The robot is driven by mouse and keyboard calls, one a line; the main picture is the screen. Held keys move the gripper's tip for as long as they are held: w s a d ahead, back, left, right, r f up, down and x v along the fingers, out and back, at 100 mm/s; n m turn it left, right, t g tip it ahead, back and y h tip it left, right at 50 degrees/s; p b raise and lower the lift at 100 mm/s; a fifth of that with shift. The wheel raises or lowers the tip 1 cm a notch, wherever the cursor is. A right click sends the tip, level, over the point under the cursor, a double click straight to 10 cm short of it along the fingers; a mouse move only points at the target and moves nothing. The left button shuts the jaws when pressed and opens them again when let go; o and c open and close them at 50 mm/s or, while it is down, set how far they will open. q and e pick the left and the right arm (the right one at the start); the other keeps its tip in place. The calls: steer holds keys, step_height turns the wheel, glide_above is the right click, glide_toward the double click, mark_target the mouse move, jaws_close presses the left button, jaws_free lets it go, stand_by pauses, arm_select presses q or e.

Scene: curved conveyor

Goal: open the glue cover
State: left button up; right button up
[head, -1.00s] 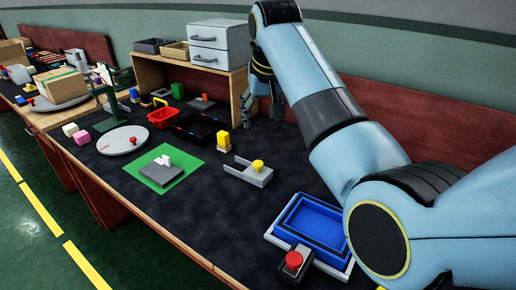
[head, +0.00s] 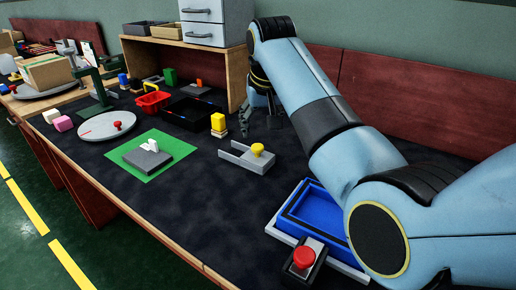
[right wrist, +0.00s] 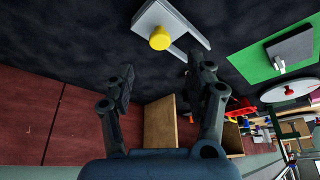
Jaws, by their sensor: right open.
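No part is plainly marked as a glue cover. A grey bracket-shaped piece (head: 240,157) with a yellow knob (head: 257,149) lies on the dark bench top. The bracket (right wrist: 180,22) and knob (right wrist: 159,38) also show in the right wrist view, beyond the fingertips. A grey block (head: 150,157) with a white part on top (head: 150,145) sits on a green mat (head: 129,166). My right gripper (head: 260,115) is open and empty behind the bracket, apart from it; its spread fingers show in the right wrist view (right wrist: 160,68). My left gripper is not in view.
A blue tray (head: 322,215) and a red-button box (head: 303,261) stand at the front right. A wooden shelf (head: 237,80) bears drawers (head: 215,22). Bench before the bracket is clear.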

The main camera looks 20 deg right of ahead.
mark_target(258, 147)
steer(key=b+x, duration=0.2)
steer(key=x, duration=0.6)
steer(key=shift+w+f, duration=0.1)
steer(key=shift+f, duration=0.3)
jaws_close()
